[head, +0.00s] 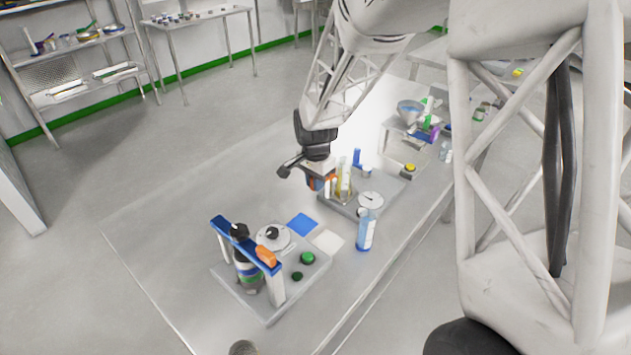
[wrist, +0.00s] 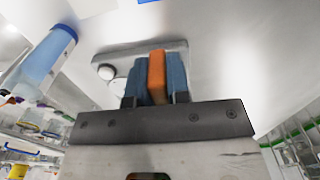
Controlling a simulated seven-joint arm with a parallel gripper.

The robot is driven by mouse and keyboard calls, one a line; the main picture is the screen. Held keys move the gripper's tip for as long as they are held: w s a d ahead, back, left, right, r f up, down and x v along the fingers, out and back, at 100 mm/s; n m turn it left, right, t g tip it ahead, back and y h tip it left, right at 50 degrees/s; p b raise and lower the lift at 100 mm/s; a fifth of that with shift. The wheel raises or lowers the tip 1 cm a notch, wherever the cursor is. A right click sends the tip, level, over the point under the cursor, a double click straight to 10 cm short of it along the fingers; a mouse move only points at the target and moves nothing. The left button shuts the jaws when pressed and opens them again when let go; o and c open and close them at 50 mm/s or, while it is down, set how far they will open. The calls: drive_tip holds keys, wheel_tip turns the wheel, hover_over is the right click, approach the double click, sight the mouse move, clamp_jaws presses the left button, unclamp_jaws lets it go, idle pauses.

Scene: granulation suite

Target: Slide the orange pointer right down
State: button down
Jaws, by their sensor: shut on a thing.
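The orange pointer (wrist: 157,77) sits upright between the two blue-padded fingers of my gripper (wrist: 157,85) in the wrist view. The fingers are shut on it, with a pad touching each side. In the head view my gripper (head: 319,184) is over the left end of a grey base plate (head: 335,203), beside pale yellow upright columns (head: 344,180). Only a small orange patch shows there at the fingers. The pointer's mounting and its lower end are hidden.
A round dial (head: 370,200) and a blue bottle (head: 366,230) stand close to the right of my gripper. A second grey station with a blue crossbar (head: 245,243) and an orange block (head: 266,256) stands front left. The table's left side is clear.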

drive_tip(key=shift+f, duration=3.75)
drive_tip(key=c, duration=1.1)
unclamp_jaws()
drive_tip(key=shift+r, duration=0.15)
drive_tip(key=shift+r, duration=3.75)
drive_tip(key=shift+r, duration=0.1)
